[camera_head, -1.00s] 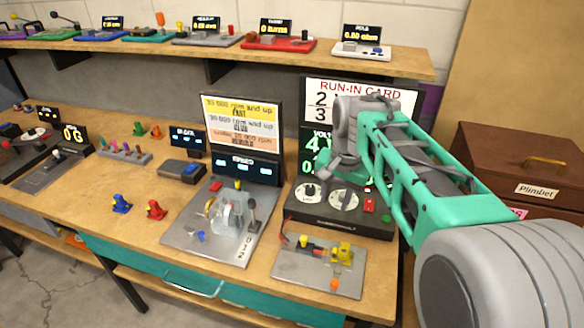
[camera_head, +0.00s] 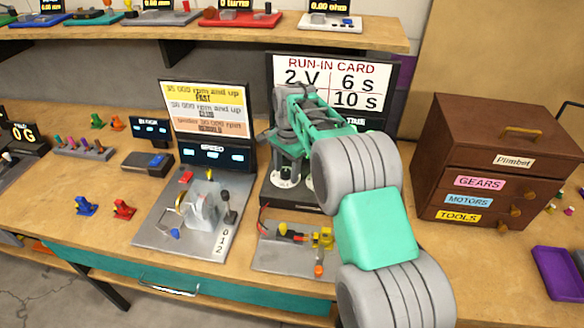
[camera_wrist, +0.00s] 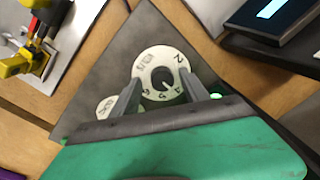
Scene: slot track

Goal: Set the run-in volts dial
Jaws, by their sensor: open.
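The dial (camera_wrist: 149,64) is a white numbered ring with a dark round knob in the middle. It sits on a dark control box (camera_head: 270,195). In the wrist view a 2 is legible on the ring, but I cannot tell the knob's setting surely. My gripper (camera_wrist: 160,95) is open, its two grey fingers on either side of the knob; I cannot tell whether they touch it. In the head view my arm hides much of the box and the dial (camera_head: 284,184) shows only in part. The run-in card (camera_head: 338,78) reads 2 V, 6 s and 10 s.
A smaller white dial (camera_wrist: 105,106) lies beside the left finger. A plate with yellow clips (camera_head: 290,258) stands in front of the box. The speed rig (camera_head: 160,237) is left, the brown drawer cabinet (camera_head: 440,135) right. A shelf (camera_head: 230,40) runs above.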

